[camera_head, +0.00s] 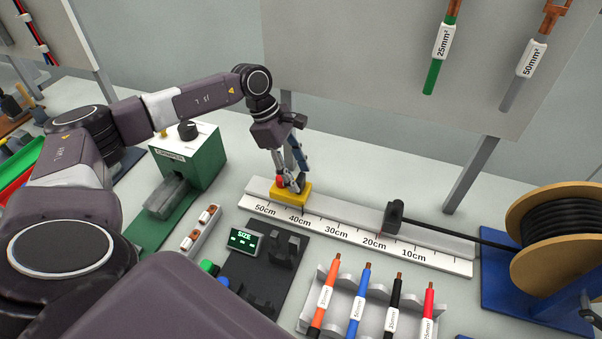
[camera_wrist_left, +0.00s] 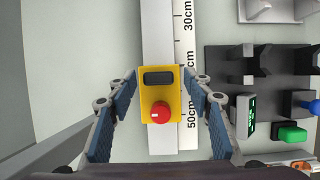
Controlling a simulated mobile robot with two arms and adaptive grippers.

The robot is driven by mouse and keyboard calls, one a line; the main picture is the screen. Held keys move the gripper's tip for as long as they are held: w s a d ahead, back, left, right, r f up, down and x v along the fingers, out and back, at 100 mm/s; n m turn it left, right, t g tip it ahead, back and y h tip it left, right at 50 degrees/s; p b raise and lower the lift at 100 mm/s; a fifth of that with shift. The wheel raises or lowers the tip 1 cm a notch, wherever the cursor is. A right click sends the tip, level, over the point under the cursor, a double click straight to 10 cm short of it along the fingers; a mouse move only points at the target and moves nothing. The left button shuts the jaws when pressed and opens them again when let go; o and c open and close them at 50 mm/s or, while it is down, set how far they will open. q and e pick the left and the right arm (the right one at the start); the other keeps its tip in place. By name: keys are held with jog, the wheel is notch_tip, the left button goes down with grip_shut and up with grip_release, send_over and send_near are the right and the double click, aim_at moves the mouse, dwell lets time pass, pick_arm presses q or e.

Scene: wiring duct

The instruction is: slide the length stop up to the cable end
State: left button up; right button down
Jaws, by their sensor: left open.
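The length stop is a yellow block (camera_head: 291,191) with a red knob, sitting on the white ruler rail (camera_head: 340,229) near the 40cm mark in the head view. In the left wrist view the yellow block (camera_wrist_left: 159,81) lies between my open fingers. My left gripper (camera_head: 289,184) is open around the stop, with a finger on either side; it also shows in the left wrist view (camera_wrist_left: 160,103). The black cable (camera_head: 460,233) runs from the reel to a black holder (camera_head: 393,216) near the 20cm mark. The cable end is not clearly visible at the holder. My right gripper is not in view.
A cable reel (camera_head: 562,232) on a blue base stands at the right. A rack of coloured cables (camera_head: 360,305) and a black fixture with a SIZE display (camera_head: 244,240) lie in front of the rail. A green machine (camera_head: 190,155) stands left. The rail is clear between stop and holder.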

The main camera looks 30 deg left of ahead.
pick_arm(q)
jog(key=shift+w+d+f, duration=0.2)
jog(key=shift+d+f, duration=0.05)
jog(key=shift+f, duration=0.3)
jog(key=shift+d+f, duration=0.1)
jog(key=shift+f, duration=0.4)
grip_shut()
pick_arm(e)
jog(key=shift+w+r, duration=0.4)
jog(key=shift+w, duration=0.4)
